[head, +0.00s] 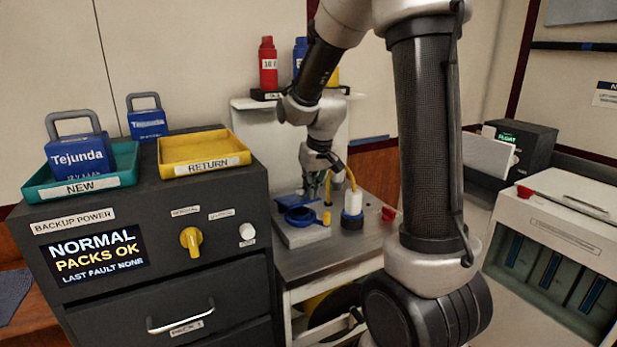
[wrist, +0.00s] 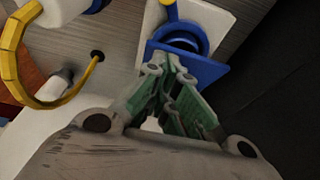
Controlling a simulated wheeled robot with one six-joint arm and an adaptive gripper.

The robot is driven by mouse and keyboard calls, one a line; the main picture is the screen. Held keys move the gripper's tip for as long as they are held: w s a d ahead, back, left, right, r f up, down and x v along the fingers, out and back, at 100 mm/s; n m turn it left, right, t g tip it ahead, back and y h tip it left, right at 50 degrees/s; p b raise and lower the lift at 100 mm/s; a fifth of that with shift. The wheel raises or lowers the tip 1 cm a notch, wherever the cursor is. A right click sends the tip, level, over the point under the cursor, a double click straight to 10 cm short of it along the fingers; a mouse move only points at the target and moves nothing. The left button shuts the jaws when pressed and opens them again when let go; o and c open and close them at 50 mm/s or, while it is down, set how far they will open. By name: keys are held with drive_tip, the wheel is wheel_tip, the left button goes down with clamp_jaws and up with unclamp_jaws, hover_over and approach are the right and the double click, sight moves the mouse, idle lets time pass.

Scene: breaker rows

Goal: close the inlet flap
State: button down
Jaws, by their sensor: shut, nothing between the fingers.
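The inlet is a blue ring (head: 303,216) on a pale block (head: 300,236) on the grey bench top. The flap (head: 290,200) is a flat blue plate at the ring's back edge, and the ring's opening shows uncovered. In the wrist view the ring (wrist: 183,34) is at the top, with the flap (wrist: 212,72) between it and my fingers. My gripper (wrist: 172,66) is shut and empty, its green-padded fingers overlapping the flap's near edge; I cannot tell whether they touch. In the head view my gripper (head: 318,192) is just behind and above the flap.
A white and blue connector (head: 352,205) with a yellow cable stands right of the block. A small yellow piece (head: 327,218) is at the block's right edge. A dark cabinet (head: 130,240) with trays is on the left. A red knob (head: 388,213) is at the bench's right.

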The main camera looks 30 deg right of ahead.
drive_tip(key=shift+s+f, duration=1.35)
drive_tip(key=shift+f, duration=0.2)
